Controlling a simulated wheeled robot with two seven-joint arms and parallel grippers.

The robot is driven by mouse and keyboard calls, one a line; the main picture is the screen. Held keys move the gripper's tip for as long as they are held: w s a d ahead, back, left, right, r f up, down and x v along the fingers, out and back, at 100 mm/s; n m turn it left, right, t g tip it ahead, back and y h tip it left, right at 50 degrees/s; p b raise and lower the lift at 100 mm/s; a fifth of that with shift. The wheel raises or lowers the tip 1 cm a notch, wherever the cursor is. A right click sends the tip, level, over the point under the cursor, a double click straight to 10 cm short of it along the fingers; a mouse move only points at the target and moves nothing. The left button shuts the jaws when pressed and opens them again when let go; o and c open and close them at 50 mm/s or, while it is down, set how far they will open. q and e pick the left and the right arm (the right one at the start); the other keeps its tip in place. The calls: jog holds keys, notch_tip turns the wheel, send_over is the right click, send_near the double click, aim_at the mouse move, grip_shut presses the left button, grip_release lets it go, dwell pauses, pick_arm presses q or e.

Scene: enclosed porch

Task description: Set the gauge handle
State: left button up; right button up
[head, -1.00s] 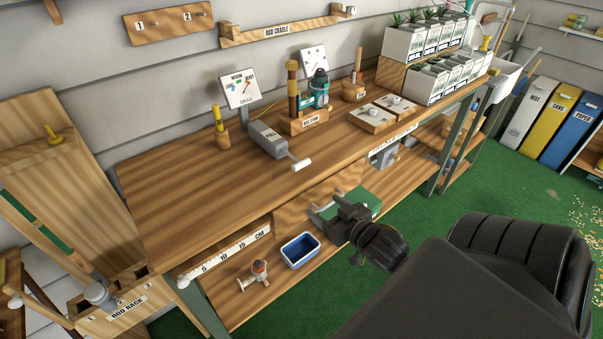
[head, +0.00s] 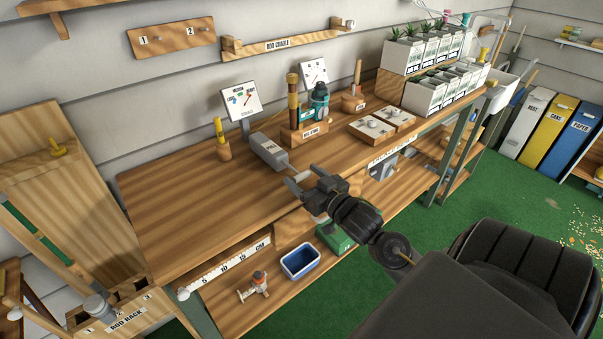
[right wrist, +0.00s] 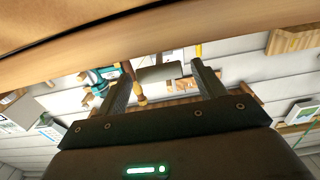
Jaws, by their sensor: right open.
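The gauge is a grey box (head: 268,150) on the workbench, below a small white sign board (head: 241,99) with coloured marks. In the earlier head view a white handle sticks out of its front right side; now my right gripper (head: 304,178) is in front of that spot and mostly hides the handle. The right gripper is open at the bench's front edge, fingers pointing toward the box. In the right wrist view, a grey shape (right wrist: 158,73), likely the gauge box, shows between the spread fingers (right wrist: 163,88). Contact with the handle cannot be told. My left gripper is not in view.
On the bench (head: 170,210), a yellow-topped peg (head: 221,138), a wooden stand with a teal device (head: 318,103) and switch plates (head: 371,128) stand near the gauge. Planters (head: 427,93) fill the right end. The bench's left part is clear. A blue bin (head: 300,262) sits below.

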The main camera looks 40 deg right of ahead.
jog(key=shift+w, duration=0.75)
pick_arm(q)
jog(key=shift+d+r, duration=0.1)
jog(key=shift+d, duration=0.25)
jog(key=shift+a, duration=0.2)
pick_arm(e)
jog(key=shift+c, duration=0.4)
